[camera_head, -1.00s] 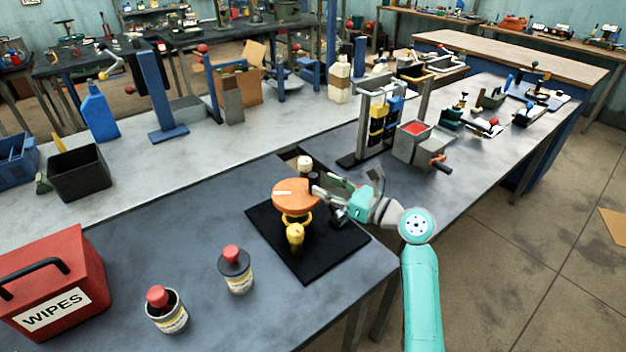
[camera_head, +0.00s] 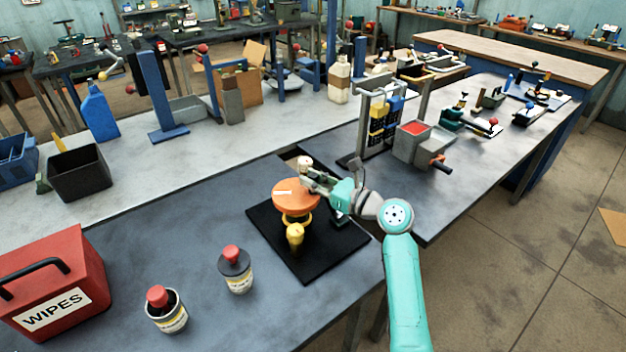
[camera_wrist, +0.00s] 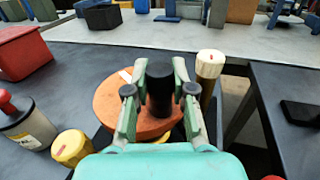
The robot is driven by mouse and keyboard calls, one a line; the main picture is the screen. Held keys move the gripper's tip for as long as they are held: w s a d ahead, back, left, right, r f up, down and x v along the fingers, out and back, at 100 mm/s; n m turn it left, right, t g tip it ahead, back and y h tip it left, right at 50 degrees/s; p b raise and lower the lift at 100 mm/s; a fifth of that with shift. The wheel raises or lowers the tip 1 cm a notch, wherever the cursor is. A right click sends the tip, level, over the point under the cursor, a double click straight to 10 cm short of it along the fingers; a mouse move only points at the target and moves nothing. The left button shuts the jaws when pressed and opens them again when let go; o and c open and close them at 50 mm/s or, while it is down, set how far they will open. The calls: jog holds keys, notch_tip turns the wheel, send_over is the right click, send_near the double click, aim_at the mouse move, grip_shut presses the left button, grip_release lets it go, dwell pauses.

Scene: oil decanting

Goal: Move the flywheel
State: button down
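The flywheel (camera_head: 293,195) is an orange disc with a white mark, set on a yellow support above a black mat (camera_head: 300,262). The disc also shows in the wrist view (camera_wrist: 108,103). A black upright knob (camera_wrist: 160,90) rises over it between my fingers. My gripper (camera_head: 310,178) is at the right rear edge of the disc. In the wrist view my gripper (camera_wrist: 160,80) is open, with a finger on each side of the knob and small gaps seen beside it. My gripper hides the knob in the head view.
A cream-topped post (camera_wrist: 210,66) stands close to the right finger. A yellow knob (camera_head: 295,234) is at the front of the flywheel. Two red-capped bottles (camera_head: 235,270) (camera_head: 166,310) and a red wipes box (camera_head: 55,285) stand left. The bench between them is clear.

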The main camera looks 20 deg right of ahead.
jog(key=shift+w+n+g+y, duration=0.15)
jog(key=shift+n+g+y, duration=0.15)
jog(key=shift+y, duration=0.1)
jog(key=n+g+y, duration=0.1)
jog(key=w+n+g+y, duration=0.1)
jog(key=y, duration=0.1)
jog(key=shift+d+r+n+g, duration=0.1)
jog(key=shift+d+n+g, duration=0.05)
jog(key=shift+n+g, duration=0.2)
jog(key=n+g+y, duration=0.1)
jog(key=g, duration=0.1)
jog(key=w+n+g+y, duration=0.1)
jog(key=g, duration=0.1)
jog(key=shift+n, duration=0.35)
jog(key=n+g, duration=0.1)
jog(key=g, duration=0.1)
jog(key=w+n+g+y, duration=0.1)
jog(key=n+g, duration=0.1)
jog(key=a+n+g+y, duration=0.1)
jog(key=g, duration=0.1)
jog(key=shift+w+n+g, duration=0.3)
jog(key=shift+g, duration=0.05)
jog(key=shift+w+n+g, duration=0.1)
jog(key=shift+n+g, duration=0.2)
jog(key=shift+g, duration=0.4)
jog(key=shift+w+a+n+g, duration=0.15)
jog(key=shift+a+n+g, duration=0.1)
jog(key=shift+n+g, duration=0.55)
